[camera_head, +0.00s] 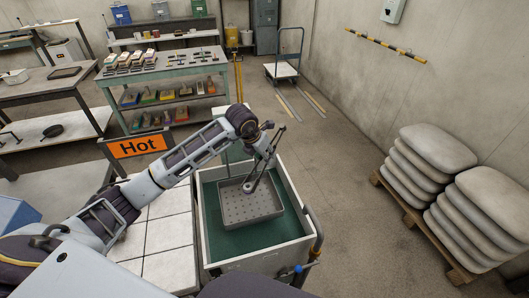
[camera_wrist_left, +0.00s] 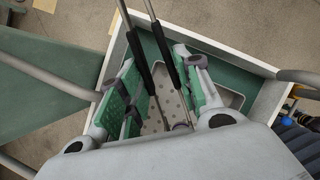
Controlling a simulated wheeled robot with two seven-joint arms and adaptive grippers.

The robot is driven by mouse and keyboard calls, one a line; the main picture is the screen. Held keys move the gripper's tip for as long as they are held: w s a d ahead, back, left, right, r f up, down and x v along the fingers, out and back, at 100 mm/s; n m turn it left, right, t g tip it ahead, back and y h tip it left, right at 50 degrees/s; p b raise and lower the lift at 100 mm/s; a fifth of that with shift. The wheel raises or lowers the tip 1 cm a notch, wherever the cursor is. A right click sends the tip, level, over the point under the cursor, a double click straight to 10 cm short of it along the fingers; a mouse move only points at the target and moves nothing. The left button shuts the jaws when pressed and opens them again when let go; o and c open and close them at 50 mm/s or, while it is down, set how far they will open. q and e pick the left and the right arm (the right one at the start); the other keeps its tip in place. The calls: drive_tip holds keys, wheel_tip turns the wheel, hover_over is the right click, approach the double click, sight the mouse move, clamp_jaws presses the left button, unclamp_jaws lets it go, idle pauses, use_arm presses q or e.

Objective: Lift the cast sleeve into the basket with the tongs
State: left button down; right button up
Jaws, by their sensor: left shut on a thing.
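My left gripper (camera_head: 265,148) is above the cart and shut on the tongs. In the left wrist view its green-padded fingers (camera_wrist_left: 160,75) are around the two dark handles of the tongs (camera_wrist_left: 165,62). The tongs (camera_head: 263,172) point down into the basket, a grey perforated tray (camera_head: 262,208). My right gripper is not in view.
The basket sits in a green-lined cart (camera_head: 297,222) with raised pale walls and a handle (camera_head: 317,235) at right. A white tiled top (camera_head: 165,235) and an orange "Hot" sign (camera_head: 139,145) are at left. Stacked sacks (camera_head: 430,155) stand at right; the floor between is clear.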

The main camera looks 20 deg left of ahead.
use_arm(q)
wheel_tip(320, 180, down, 4)
drive_tip(key=shift+f+b, duration=0.15)
drive_tip(key=shift+b, duration=0.8)
drive_tip(key=c, duration=1.1)
unclamp_jaws()
drive_tip(key=shift+o, duration=0.2)
drive_tip(key=shift+w, duration=0.1)
